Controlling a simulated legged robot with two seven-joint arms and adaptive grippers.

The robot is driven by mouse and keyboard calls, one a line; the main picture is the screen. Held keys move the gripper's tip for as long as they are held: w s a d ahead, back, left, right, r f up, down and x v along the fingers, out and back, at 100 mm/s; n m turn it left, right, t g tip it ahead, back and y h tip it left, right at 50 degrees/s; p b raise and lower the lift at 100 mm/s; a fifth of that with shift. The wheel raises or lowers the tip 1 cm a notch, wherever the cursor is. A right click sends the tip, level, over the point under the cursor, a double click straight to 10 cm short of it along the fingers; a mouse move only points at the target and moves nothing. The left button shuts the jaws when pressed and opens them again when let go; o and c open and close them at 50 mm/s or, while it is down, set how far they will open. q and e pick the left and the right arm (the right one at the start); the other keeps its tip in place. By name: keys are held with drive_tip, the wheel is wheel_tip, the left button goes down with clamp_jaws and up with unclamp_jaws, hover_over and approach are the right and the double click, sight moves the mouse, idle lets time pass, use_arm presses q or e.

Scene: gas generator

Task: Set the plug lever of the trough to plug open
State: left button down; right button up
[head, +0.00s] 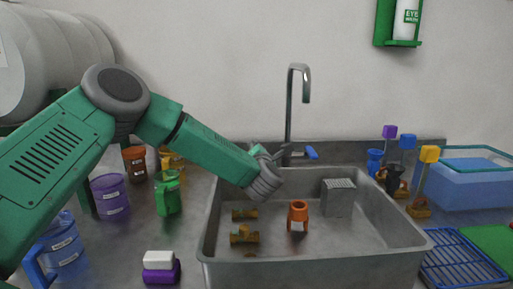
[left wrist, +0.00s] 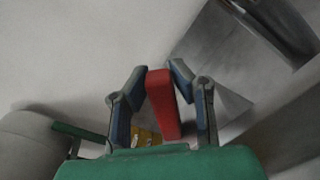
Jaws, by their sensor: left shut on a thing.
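The trough (head: 215,238) is a grey metal sink set in the counter. My left gripper (head: 264,157) is at its back left rim, left of the faucet, and its fingers are partly hidden by my own wrist in the head view. In the left wrist view, my left gripper (left wrist: 160,70) has its fingers on both sides of a red lever-like piece (left wrist: 163,104) and is shut on it. This piece appears to be the plug lever; it is hidden in the head view. My right gripper is not in view.
The grey faucet (head: 289,110) with a blue handle (head: 311,152) stands behind the trough. Inside lie an orange piece (head: 298,212), brass fittings (head: 244,235) and a grey block (head: 339,198). Purple (head: 109,196) and green (head: 167,195) containers stand left; a blue rack (head: 460,262) lies right.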

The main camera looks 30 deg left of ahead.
use_arm(q)
drive_tip(key=shift+d+f+m, duration=0.1)
drive_tip(key=shift+f+m, duration=0.2)
drive_tip(key=shift+f, duration=0.3)
drive_tip(key=c, duration=1.5)
unclamp_jaws()
drive_tip(key=shift+s, duration=0.1)
drive_tip(key=shift+o, duration=0.7)
drive_tip(key=shift+r, duration=0.1)
drive_tip(key=shift+r, duration=0.15)
drive_tip(key=shift+s+d, duration=0.1)
drive_tip(key=shift+s, duration=0.05)
drive_tip(key=v, duration=1.1)
drive_tip(key=shift+s+d, duration=0.1)
drive_tip(key=shift+d, duration=0.05)
